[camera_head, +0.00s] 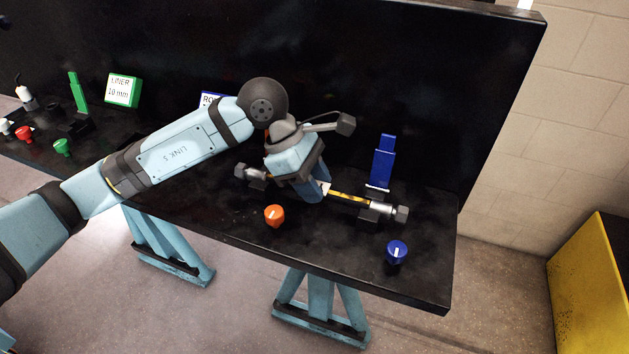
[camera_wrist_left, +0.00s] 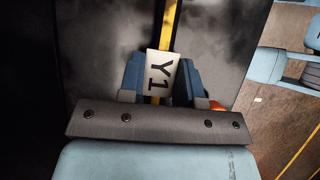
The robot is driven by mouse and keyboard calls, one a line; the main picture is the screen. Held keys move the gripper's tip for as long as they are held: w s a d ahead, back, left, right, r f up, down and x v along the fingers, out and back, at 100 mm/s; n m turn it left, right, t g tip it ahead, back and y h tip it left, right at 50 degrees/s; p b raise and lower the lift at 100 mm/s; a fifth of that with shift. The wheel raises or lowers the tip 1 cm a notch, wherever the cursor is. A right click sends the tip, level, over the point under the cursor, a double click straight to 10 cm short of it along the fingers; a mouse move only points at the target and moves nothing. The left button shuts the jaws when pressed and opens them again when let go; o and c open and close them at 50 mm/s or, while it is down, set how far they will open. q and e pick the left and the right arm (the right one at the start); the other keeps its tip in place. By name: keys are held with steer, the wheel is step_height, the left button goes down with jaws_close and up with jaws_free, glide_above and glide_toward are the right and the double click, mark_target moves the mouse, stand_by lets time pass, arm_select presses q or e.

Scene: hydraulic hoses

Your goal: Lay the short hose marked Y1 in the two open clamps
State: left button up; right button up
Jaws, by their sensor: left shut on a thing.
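The short hose (camera_head: 348,197) is dark with a yellow stripe and metal end fittings. Its white tag reads Y1 in the left wrist view (camera_wrist_left: 160,77). My left gripper (camera_head: 315,192) is shut on the hose near the tag, over the bench. One fitting shows left of the gripper, the other (camera_head: 401,214) at the right. A clamp with a raised blue lid (camera_head: 383,160) stands open behind the hose's right part. Whether the hose sits in it or above it I cannot tell. A bit of orange shows behind my wrist; any second clamp there is mostly hidden. My right gripper is not in view.
An orange knob (camera_head: 274,215) and a blue knob (camera_head: 396,252) stand in front of the hose on the black bench (camera_head: 330,250). A green raised lid (camera_head: 78,92), a green LINER sign (camera_head: 123,90) and more knobs are at the left. A black panel rises behind.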

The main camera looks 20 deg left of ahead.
arm_select(q)
steer(key=shift+f, duration=0.25)
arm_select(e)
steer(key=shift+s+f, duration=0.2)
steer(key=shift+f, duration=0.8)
arm_select(q)
steer(key=o, duration=1.1)
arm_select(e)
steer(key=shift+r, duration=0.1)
arm_select(q)
steer(key=shift+a+r, duration=0.3)
steer(key=shift+r, duration=0.25)
steer(key=v, duration=1.3)
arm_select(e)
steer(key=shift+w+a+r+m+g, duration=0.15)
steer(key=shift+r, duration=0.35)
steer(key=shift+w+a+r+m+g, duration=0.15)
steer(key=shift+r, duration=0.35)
arm_select(q)
steer(key=shift+d+f, duration=0.1)
